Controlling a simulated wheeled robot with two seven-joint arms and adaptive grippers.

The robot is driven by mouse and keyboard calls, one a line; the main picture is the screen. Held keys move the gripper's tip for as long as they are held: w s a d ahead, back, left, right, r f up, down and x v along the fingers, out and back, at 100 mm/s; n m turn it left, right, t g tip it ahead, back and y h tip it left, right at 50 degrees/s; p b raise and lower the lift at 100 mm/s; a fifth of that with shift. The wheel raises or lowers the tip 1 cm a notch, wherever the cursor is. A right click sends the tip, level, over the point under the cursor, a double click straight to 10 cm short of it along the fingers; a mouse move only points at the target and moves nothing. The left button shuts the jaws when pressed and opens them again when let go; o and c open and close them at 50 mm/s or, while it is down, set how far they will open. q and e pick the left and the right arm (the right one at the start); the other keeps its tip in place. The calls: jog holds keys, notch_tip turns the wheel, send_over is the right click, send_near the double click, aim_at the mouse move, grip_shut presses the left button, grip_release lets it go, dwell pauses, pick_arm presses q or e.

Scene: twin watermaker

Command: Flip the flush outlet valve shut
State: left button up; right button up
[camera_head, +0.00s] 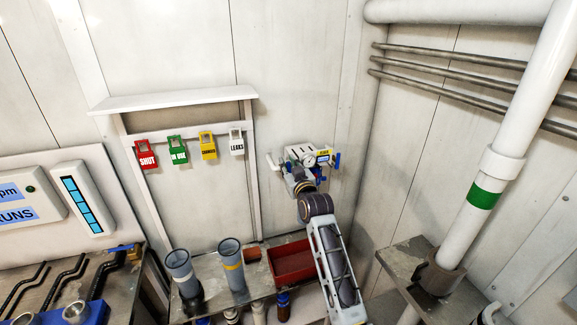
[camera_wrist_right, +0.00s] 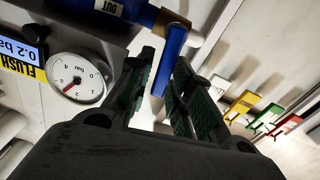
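The flush unit (camera_head: 300,154) is mounted on the back wall, with a round gauge (camera_wrist_right: 77,78) and a yellow FLUSH label (camera_wrist_right: 20,66). The outlet valve's blue lever (camera_wrist_right: 175,58) hangs from a brass-coloured fitting near the OUT label (camera_wrist_right: 109,7) in the right wrist view. My right gripper (camera_wrist_right: 165,62) is open, its green-padded fingers on either side of the lever, with a gap still showing. In the head view my right gripper (camera_head: 303,184) is in front of the unit and hides its lower part. A second blue lever (camera_head: 337,161) is at the unit's right. My left gripper is not in view.
Red, green, yellow and white tags (camera_head: 208,145) hang on a rack left of the unit. Below are two grey cups (camera_head: 231,265) and a red tray (camera_head: 290,263) on a shelf. A white pipe (camera_head: 500,165) with a green band stands at right.

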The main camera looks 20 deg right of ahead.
grip_shut()
jog(key=shift+d+m+p, duration=0.3)
jog(key=shift+m+p, duration=0.6)
jog(key=shift+p, duration=0.1)
grip_release()
jog(key=shift+s, duration=0.15)
